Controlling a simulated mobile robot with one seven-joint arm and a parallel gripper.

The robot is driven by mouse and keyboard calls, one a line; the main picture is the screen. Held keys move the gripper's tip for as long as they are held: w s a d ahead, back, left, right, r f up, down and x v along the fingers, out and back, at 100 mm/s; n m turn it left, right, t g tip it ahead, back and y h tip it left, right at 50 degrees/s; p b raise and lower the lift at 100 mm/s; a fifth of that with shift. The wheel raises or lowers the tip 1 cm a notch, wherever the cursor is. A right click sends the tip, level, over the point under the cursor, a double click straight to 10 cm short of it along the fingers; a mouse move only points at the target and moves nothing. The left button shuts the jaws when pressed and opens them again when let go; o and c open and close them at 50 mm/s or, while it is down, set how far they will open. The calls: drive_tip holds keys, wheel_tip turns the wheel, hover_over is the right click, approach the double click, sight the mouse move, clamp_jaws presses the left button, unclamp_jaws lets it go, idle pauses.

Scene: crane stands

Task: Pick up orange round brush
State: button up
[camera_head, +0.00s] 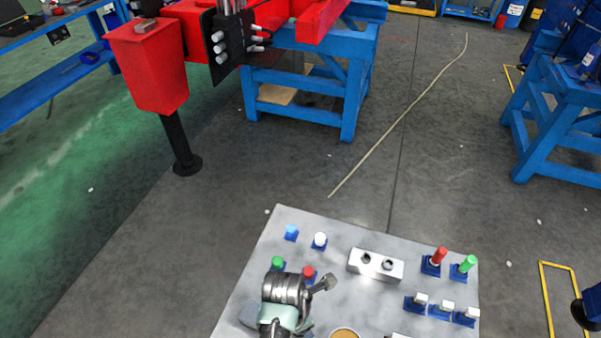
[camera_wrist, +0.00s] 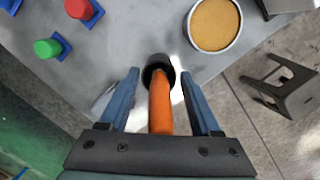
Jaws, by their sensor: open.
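The orange round brush shows in the wrist view, with an orange handle (camera_wrist: 160,108) and a black round end (camera_wrist: 157,68). My gripper (camera_wrist: 160,75) is open, with one blue finger on each side of the handle. Gaps show between the handle and both fingers. Whether the fingers are level with the handle in height is hard to tell. In the head view my arm covers the lower left of the grey tabletop (camera_head: 375,298), and the brush is not visible there.
A round tan-filled dish (camera_wrist: 215,25) lies right of the brush. Green (camera_wrist: 46,47) and red (camera_wrist: 78,8) buttons on blue bases stand to the left. A metal block with two holes (camera_head: 376,264) and several coloured pieces stand farther back. Blue stands (camera_head: 345,90) are beyond the table.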

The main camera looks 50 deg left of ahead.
clamp_jaws()
idle(0.3)
